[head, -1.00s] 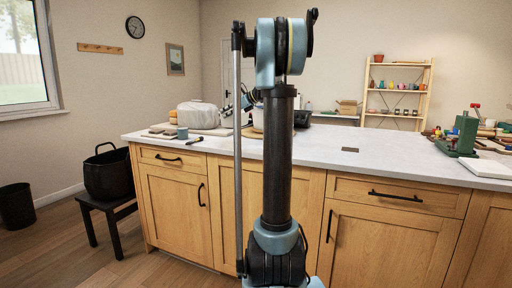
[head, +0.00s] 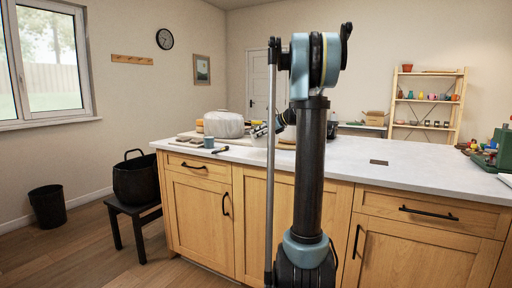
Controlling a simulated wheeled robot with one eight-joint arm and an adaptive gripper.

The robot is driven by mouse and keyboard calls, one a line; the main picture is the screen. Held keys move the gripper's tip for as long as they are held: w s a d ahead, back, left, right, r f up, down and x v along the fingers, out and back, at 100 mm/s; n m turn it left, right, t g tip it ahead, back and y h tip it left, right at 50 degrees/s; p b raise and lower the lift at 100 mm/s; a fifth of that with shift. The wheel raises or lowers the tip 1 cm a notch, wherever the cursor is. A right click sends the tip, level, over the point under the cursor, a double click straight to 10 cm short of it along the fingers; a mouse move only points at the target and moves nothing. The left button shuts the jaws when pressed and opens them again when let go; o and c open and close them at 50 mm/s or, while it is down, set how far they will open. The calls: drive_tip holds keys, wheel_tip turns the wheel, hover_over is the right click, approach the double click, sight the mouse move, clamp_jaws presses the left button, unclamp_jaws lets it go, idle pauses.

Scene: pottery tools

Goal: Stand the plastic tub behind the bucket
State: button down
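A black bucket with a raised handle (head: 136,178) stands on a dark stool at the left end of the counter. I cannot make out for sure which thing is the plastic tub. A pale, rounded, bulky thing (head: 224,124) sits on the counter's far left part, and a dark container (head: 332,129) shows just right of my column. My arm reaches over the counter behind my column. My gripper (head: 258,130) seems to be just left of the column, small and partly hidden, right of the pale thing. Its fingers and any hold are unclear.
A small blue-grey cup (head: 209,142) and a dark tool (head: 220,150) lie near the counter's front left. A black bin (head: 47,205) stands on the floor at left. The middle of the counter (head: 400,155) is mostly clear. A green device (head: 497,150) stands at right.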

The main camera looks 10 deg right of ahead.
drive_tip(key=shift+f, duration=2.35)
drive_tip(key=c, duration=2.3)
unclamp_jaws()
drive_tip(key=o, duration=0.5)
